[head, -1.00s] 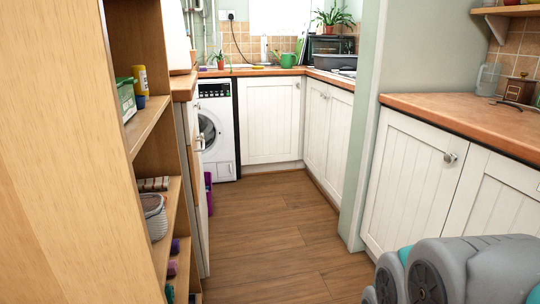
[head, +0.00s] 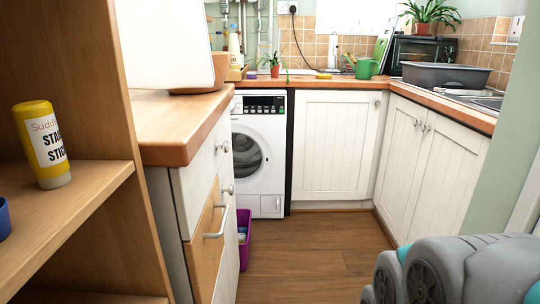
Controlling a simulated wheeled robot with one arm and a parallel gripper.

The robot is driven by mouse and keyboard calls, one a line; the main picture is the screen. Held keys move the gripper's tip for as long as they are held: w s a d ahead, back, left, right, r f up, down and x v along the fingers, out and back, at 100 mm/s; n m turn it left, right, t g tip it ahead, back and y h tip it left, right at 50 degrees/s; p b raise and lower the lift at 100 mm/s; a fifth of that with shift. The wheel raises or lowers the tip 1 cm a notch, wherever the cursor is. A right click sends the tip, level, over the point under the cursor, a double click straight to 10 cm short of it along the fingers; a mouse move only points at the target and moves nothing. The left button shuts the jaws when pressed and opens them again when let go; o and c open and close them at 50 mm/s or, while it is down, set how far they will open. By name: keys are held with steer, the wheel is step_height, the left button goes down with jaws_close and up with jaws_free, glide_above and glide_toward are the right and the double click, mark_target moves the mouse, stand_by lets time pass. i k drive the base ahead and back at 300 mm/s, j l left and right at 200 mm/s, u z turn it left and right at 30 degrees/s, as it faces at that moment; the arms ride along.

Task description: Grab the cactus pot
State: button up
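A small green plant in an orange-brown pot (head: 275,68) stands on the far wooden worktop, above the washing machine. It is too small to tell whether it is a cactus. A larger leafy plant in a reddish pot (head: 419,28) stands on top of a dark oven at the back right. Grey and teal links of my arm fill the lower right corner. My gripper is outside the view.
A wooden shelf unit (head: 105,168) and a drawer cabinet (head: 207,190) border the left side. A purple bin (head: 244,236) stands beside the cabinet. White cupboards (head: 425,150) border the right. The wooden floor (head: 325,248) between them is clear.

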mark_target(275, 71)
steer(key=i+z, duration=0.1)
steer(key=i, duration=0.6)
steer(key=i+j, duration=0.1)
steer(key=i, duration=0.6)
steer(key=i+z, duration=0.15)
steer(key=i, duration=0.55)
